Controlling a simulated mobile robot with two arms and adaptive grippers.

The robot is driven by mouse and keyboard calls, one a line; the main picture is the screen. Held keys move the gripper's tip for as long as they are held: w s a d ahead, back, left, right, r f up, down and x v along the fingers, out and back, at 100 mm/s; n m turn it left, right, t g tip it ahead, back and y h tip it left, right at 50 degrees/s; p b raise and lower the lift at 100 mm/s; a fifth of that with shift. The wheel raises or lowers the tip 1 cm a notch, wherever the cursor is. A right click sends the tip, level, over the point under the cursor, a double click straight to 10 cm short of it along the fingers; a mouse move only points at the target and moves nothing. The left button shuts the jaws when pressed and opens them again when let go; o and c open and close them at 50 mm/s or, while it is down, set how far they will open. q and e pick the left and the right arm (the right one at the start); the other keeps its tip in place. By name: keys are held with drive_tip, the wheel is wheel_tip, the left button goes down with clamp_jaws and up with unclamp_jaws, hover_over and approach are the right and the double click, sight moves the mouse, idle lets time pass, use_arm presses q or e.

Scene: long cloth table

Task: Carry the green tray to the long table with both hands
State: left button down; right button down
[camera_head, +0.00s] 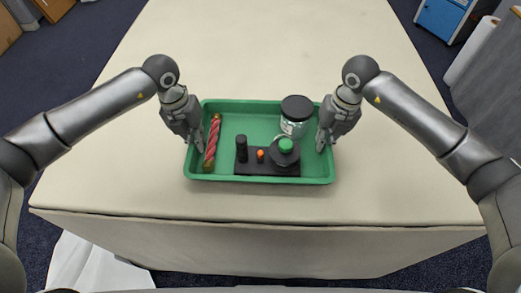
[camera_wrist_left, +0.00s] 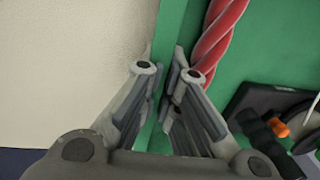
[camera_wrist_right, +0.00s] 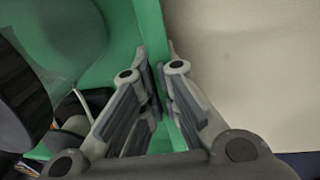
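The green tray (camera_head: 225,179) is over the near middle part of the long table (camera_head: 256,60) and looks level; I cannot tell for sure whether its base touches the cloth. My left gripper (camera_head: 199,146) is at the tray's left wall, one finger inside and one outside, closed on it; the rim shows between the fingers in the left wrist view (camera_wrist_left: 166,95). My right gripper (camera_head: 321,147) is closed the same way on the right wall, as the right wrist view shows (camera_wrist_right: 158,95).
The tray holds a red twisted bar (camera_head: 213,140), a glass jar with a black lid (camera_head: 297,108), and a black base (camera_head: 268,170) with a knob, an orange piece and a green-topped round part. The table is bare around and beyond the tray. A blue cabinet (camera_head: 440,18) stands far right.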

use_arm(q)
drive_tip(key=shift+a+f+b, duration=0.1)
drive_tip(key=shift+f+b, duration=0.25)
drive_tip(key=shift+f, duration=0.2)
use_arm(e)
drive_tip(key=shift+d+f, duration=0.1)
drive_tip(key=shift+f, duration=0.4)
use_arm(q)
drive_tip(key=c, duration=2.1)
unclamp_jaws()
drive_tip(key=shift+f, duration=0.15)
use_arm(e)
drive_tip(key=c, duration=2.1)
unclamp_jaws()
drive_tip(key=shift+f, duration=0.15)
use_arm(q)
drive_tip(key=o, duration=0.5)
drive_tip(key=shift+c, duration=0.2)
use_arm(e)
drive_tip(key=o, duration=0.5)
drive_tip(key=shift+c, duration=0.2)
use_arm(q)
drive_tip(key=shift+r, duration=0.2)
